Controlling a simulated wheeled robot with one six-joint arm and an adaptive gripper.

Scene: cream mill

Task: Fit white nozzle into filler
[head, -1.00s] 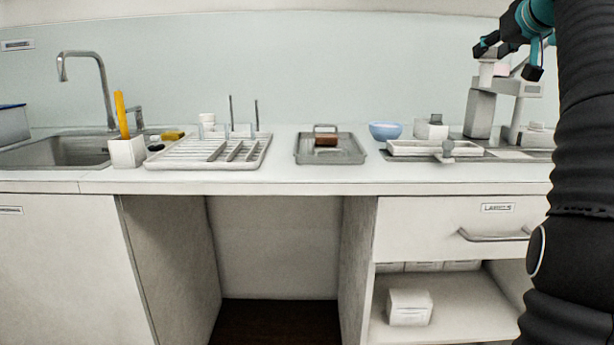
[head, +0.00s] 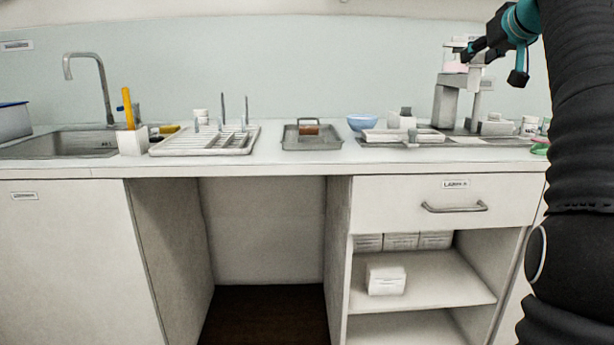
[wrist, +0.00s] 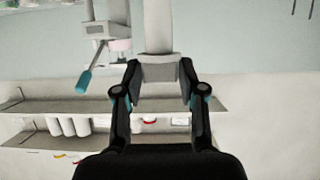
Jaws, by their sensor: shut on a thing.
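My gripper (head: 492,64) is raised at the upper right of the head view, in front of the filler's upper part. In the wrist view my gripper (wrist: 160,88) is shut on the white nozzle (wrist: 157,70), whose pale block sits between the fingertips with a white tube rising from it. In the head view the nozzle is too small and overlapped to make out surely. The filler (head: 447,103) is a grey stand at the back right of the counter. A similar machine head with a teal-handled lever (wrist: 97,30) shows at the upper left of the wrist view, apart from the nozzle.
On the counter stand a grey tray (head: 291,142) with a brown block, a blue bowl (head: 361,123), a drying rack (head: 190,146) and a sink (head: 60,147). A drawer (head: 395,206) and open shelves lie below. Shelves with white containers (wrist: 68,126) show in the wrist view.

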